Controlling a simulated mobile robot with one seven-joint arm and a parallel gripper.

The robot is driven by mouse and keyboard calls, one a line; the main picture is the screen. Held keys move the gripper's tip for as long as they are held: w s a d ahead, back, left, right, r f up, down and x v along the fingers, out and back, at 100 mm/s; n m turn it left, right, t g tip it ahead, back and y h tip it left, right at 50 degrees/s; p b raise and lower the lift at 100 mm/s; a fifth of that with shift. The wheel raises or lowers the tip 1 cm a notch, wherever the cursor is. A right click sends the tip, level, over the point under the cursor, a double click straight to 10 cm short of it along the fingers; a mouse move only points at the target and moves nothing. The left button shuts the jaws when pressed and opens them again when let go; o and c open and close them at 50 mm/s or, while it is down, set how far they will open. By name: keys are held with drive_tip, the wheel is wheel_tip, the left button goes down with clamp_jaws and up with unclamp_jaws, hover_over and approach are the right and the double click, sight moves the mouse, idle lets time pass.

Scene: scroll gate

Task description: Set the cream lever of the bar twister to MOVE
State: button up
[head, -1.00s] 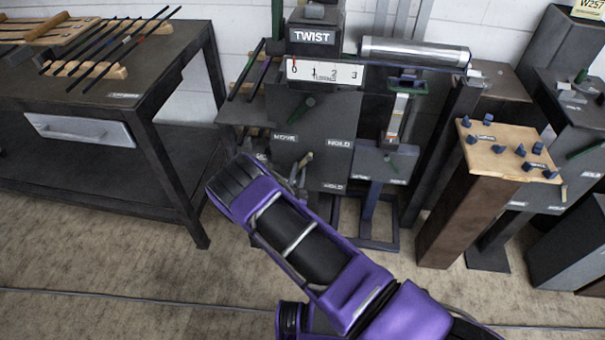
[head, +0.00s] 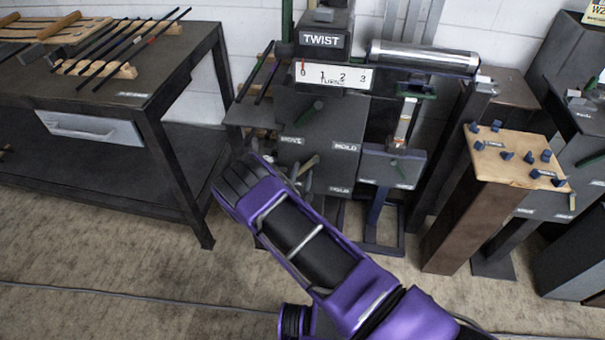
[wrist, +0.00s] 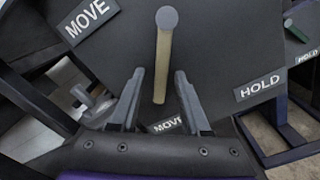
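The bar twister (head: 317,115) stands in the middle of the head view, with a TWIST sign on top. Its cream lever (head: 308,166) sticks out low on the dark front panel, between MOVE and HOLD plates. In the wrist view the cream lever (wrist: 162,60) runs up and down with its round grey end at the top. My gripper (wrist: 160,75) is open, one finger on each side of the lever with gaps showing. In the head view my gripper (head: 301,180) is partly hidden by my purple arm. A MOVE plate (wrist: 87,20) is upper left, a HOLD plate (wrist: 258,86) right, another MOVE plate (wrist: 167,125) partly hidden below.
A green lever (head: 308,113) sits higher on the same panel. A scale (head: 333,77) with a red pointer near 0 is above it. A workbench (head: 150,60) with rods stands left. A peg-topped stand (head: 490,185) is at right. Carpet is open in front.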

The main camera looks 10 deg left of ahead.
idle(0.3)
drive_tip(key=s+p, duration=0.1)
drive_tip(key=s, duration=1.6)
drive_tip(key=shift+s+a+p, duration=0.2)
drive_tip(key=shift+a+p, duration=0.1)
drive_tip(key=shift+w+r, duration=0.1)
